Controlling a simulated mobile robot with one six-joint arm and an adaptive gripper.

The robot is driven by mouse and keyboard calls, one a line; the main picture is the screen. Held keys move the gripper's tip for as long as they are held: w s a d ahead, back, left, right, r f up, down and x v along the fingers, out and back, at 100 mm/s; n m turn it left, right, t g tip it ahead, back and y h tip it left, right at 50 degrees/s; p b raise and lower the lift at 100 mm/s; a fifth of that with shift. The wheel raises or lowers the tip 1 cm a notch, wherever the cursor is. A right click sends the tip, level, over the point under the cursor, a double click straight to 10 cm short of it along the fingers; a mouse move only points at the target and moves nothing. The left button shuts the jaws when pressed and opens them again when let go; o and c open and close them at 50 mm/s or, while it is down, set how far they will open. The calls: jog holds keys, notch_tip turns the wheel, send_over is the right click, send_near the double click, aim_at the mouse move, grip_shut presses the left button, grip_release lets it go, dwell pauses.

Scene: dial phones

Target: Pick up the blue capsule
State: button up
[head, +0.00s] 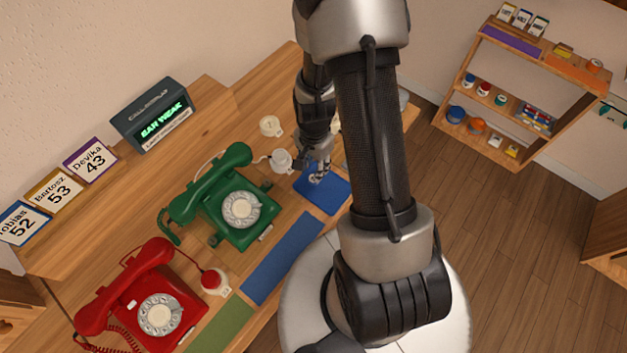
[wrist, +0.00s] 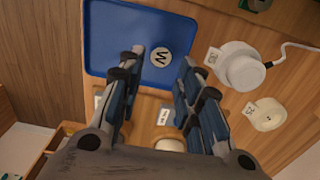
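My gripper (wrist: 162,60) is open, its two fingers apart above a blue tray (wrist: 108,30). It also shows in the head view (head: 319,165), over the blue tray there (head: 328,198). A pale round disc (wrist: 160,57) with a dark letter lies on the tray, seen between the fingertips. Nothing is visibly held. I cannot make out a blue capsule on the table. A round blue item (head: 455,113) sits on the lower shelf at the right, far from my gripper, and a smaller blue one (head: 469,79) is above it.
A white capsule with a cord (wrist: 240,68) and a cream capsule (wrist: 266,116) stand beside the tray. A green phone (head: 238,208), red phone (head: 158,312) and red capsule (head: 213,281) are on the table. A wooden shelf (head: 470,147) stands right; the floor between is clear.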

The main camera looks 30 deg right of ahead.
aim_at(313, 178)
notch_tip(313, 178, down, 6)
jog(key=shift+w+r+b, duration=0.1)
jog(key=shift+b, duration=1)
jog(key=shift+r, duration=0.1)
jog(key=shift+c, duration=0.6)
jog(key=c, duration=0.6)
